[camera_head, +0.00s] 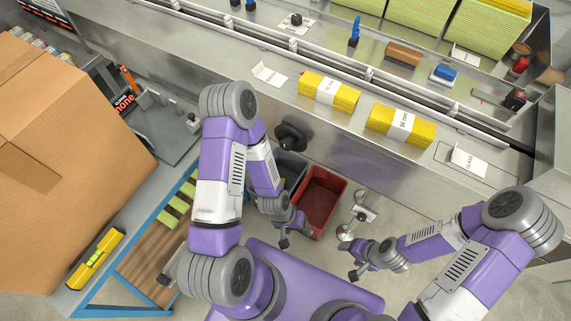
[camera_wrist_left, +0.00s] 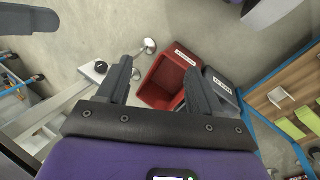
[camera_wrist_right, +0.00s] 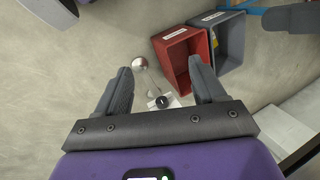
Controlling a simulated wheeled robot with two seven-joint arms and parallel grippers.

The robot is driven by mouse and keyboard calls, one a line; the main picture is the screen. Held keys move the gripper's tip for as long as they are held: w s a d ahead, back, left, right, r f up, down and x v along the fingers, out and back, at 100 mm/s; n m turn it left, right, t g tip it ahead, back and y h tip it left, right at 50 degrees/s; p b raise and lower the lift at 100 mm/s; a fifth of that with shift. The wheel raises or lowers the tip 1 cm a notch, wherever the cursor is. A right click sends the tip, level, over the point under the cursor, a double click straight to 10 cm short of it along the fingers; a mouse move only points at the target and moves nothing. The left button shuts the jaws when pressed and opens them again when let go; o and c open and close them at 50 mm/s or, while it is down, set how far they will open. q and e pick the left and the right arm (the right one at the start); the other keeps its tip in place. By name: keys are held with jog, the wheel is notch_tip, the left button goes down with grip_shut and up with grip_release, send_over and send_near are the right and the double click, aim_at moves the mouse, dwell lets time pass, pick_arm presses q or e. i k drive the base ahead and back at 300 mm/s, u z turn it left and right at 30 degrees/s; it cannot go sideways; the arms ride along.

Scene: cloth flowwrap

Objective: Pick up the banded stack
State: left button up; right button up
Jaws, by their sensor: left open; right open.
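Two yellow stacks, each with a white paper band, lie on the metal counter in the head view. One banded stack (camera_head: 346,97) is nearer the middle, and the other banded stack (camera_head: 417,135) lies to its right. My left gripper (camera_head: 291,236) is low in front of the counter, near the red bin, open and empty; its two spread fingers show in the left wrist view (camera_wrist_left: 160,85). My right gripper (camera_head: 350,260) is also low in front of the counter, open and empty; its fingers show in the right wrist view (camera_wrist_right: 162,92). Neither gripper touches a stack.
A red bin (camera_head: 341,203) and a grey bin (camera_wrist_right: 233,40) stand on the floor below the counter. A big cardboard box (camera_head: 60,190) fills the left. White cards (camera_head: 270,75) lie on the counter (camera_head: 290,112). A rail runs behind the stacks, with a brown block (camera_head: 404,53) beyond it.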

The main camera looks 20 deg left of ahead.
aim_at(402, 127)
jog(key=u, duration=1)
jog(key=k, duration=1.1)
jog(key=z, duration=1)
